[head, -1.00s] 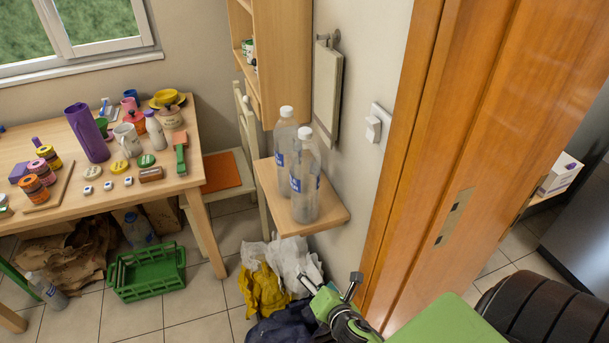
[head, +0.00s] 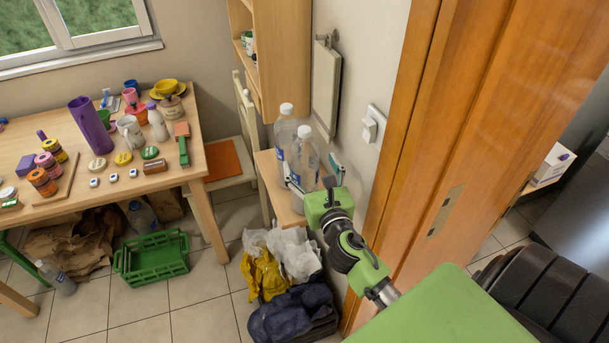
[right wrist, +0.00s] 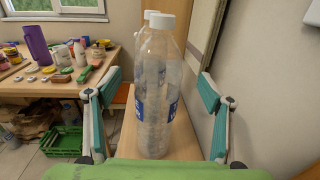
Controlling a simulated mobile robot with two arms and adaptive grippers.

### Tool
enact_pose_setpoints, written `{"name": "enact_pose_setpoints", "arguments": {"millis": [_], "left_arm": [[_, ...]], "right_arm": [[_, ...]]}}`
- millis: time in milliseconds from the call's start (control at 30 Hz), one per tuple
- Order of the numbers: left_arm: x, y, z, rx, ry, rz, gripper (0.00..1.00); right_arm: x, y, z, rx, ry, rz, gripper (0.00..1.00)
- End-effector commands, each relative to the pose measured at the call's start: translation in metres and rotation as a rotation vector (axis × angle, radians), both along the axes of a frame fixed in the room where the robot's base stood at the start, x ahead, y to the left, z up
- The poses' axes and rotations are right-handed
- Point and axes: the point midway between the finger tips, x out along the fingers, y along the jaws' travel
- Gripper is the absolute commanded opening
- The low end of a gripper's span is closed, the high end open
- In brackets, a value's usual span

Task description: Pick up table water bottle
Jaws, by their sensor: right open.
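Two clear water bottles with white caps and blue labels stand upright on a small wooden wall shelf (head: 290,213). The nearer bottle (head: 304,160) also shows large in the right wrist view (right wrist: 154,95), centred between the fingers. The farther bottle (head: 284,128) stands just behind it, and mostly its cap shows in the right wrist view (right wrist: 149,14). My right gripper (head: 313,180) is open at the shelf, with one finger on each side of the nearer bottle and gaps showing on both sides in the right wrist view. My left gripper is out of view.
The wall with a light switch (head: 372,126) is close on the right, beside an orange wooden door frame (head: 400,150). A table (head: 120,185) crowded with jars and cups is at left. A green crate (head: 152,258), bags and another bottle (head: 57,277) lie on the floor.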

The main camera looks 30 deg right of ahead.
Motion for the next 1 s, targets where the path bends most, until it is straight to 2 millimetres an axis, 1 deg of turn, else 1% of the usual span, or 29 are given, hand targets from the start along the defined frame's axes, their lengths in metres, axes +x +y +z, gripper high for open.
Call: {"name": "enact_pose_setpoints", "arguments": {"millis": [167,333,467,600,767,867,900,967,1000], "left_arm": [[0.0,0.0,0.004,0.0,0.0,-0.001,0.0],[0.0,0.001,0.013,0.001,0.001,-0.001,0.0],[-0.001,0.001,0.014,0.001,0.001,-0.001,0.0],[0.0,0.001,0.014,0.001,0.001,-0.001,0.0],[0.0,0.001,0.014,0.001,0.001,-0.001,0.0],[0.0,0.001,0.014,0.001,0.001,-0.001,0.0],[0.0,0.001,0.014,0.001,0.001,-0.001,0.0],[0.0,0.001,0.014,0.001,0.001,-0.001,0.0],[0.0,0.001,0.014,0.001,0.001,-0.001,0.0]], "right_arm": [[0.011,-0.004,0.001,0.001,0.0,-0.001,0.74],[0.035,-0.01,0.002,0.003,0.0,-0.002,0.74],[0.049,-0.015,0.001,0.001,0.0,-0.001,0.74],[0.054,-0.016,0.0,0.001,0.001,0.0,0.74],[0.054,-0.016,-0.001,0.001,0.001,0.001,0.74],[0.054,-0.016,-0.001,0.001,0.001,0.001,0.5],[0.054,-0.016,-0.001,0.001,0.001,0.001,0.4],[0.054,-0.016,-0.001,0.001,0.001,0.0,0.24],[0.054,-0.016,-0.001,0.001,0.001,0.0,0.14]]}}
